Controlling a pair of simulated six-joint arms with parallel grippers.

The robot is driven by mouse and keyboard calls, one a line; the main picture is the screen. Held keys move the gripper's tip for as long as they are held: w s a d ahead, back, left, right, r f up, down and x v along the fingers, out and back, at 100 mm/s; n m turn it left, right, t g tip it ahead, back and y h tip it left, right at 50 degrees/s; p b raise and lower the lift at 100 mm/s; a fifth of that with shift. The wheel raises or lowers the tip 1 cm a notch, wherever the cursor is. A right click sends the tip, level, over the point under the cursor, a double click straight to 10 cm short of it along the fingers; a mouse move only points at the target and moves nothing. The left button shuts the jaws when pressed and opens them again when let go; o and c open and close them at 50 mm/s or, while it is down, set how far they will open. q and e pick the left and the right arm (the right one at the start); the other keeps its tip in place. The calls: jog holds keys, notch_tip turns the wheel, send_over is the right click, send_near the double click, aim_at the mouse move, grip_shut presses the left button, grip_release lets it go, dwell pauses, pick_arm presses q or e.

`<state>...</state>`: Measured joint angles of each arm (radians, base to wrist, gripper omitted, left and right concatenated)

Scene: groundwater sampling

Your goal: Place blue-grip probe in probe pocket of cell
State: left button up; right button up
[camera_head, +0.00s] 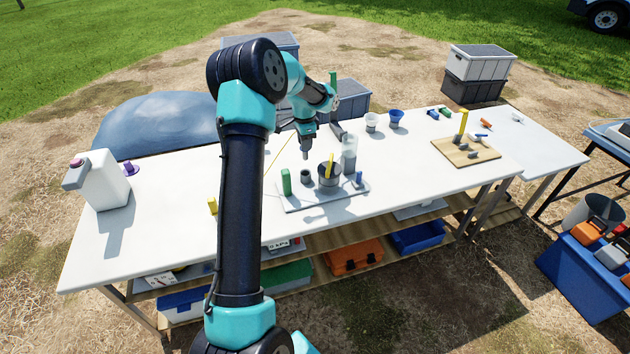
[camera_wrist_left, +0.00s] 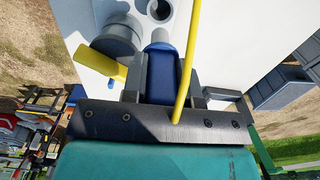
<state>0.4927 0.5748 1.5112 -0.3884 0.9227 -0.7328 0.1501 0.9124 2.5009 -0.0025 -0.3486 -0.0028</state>
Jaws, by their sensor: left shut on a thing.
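My left gripper (camera_head: 306,152) points down above the instrument plate (camera_head: 322,196). In the left wrist view its jaws are shut on the blue grip (camera_wrist_left: 161,78) of the probe, with a yellow cable (camera_wrist_left: 188,55) running past in front. On the plate, a small dark grey socket (camera_head: 306,176) stands almost straight below the gripper. Beside it is a grey cylinder (camera_head: 327,178) with a yellow bar; the cylinder (camera_wrist_left: 112,40) and a round opening (camera_wrist_left: 160,9) show in the wrist view. The probe's lower end is apart from the socket as far as I can tell. My right gripper is not in view.
A green block (camera_head: 286,182), a clear cylinder (camera_head: 349,155) and a small blue peg (camera_head: 358,179) share the plate. White and blue cups (camera_head: 371,121) (camera_head: 396,119) stand behind. A wooden board (camera_head: 466,152) is at right, a white jug (camera_head: 98,180) at left. The table's left part is mostly clear.

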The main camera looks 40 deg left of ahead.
aim_at(305, 160)
pick_arm(q)
jog(key=shift+s, duration=0.1)
jog(key=shift+f, duration=3.15)
jog(key=shift+f, duration=1.85)
jog(key=shift+f, duration=0.15)
jog(key=o, duration=0.9)
notch_tip(305, 160, up, 12)
jog(key=shift+r, duration=0.15)
